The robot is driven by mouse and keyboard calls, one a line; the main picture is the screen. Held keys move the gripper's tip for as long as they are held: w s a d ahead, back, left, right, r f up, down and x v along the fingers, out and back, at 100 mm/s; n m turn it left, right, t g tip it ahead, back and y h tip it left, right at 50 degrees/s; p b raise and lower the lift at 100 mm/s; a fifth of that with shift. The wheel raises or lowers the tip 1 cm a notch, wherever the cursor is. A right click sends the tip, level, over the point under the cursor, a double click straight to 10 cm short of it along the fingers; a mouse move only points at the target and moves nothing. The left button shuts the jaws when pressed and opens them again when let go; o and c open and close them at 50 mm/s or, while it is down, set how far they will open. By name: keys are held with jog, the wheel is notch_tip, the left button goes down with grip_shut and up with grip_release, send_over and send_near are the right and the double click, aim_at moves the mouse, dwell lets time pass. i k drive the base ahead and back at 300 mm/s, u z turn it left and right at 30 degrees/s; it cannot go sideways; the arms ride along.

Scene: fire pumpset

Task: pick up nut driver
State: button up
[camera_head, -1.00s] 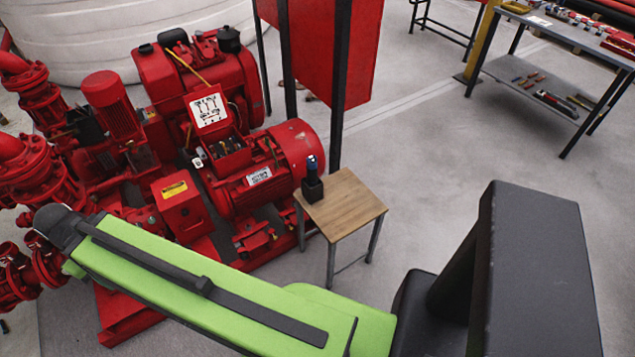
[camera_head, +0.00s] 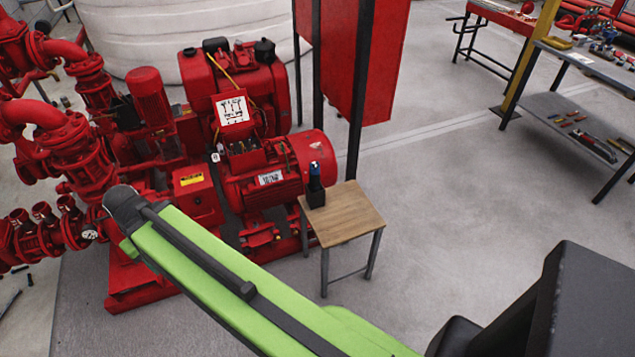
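A small wooden-topped table (camera_head: 350,215) with grey metal legs stands in the middle of the view. A small black holder (camera_head: 315,194) sits at its back left part. A dark upright tool with a blue top (camera_head: 315,170) stands in the holder; it may be the nut driver, but it is too small to be sure. My green and black arm crosses the foreground below the table. My gripper does not show in this view.
A red pump set (camera_head: 270,180) stands just left of and behind the table. A red panel (camera_head: 365,60) on black posts is behind it. A grey workbench (camera_head: 570,115) with tools is at the right. The floor between is clear.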

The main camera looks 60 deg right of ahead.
aim_at(315, 175)
jog(key=z, duration=0.05)
jog(key=i, duration=0.9)
jog(key=u, duration=0.05)
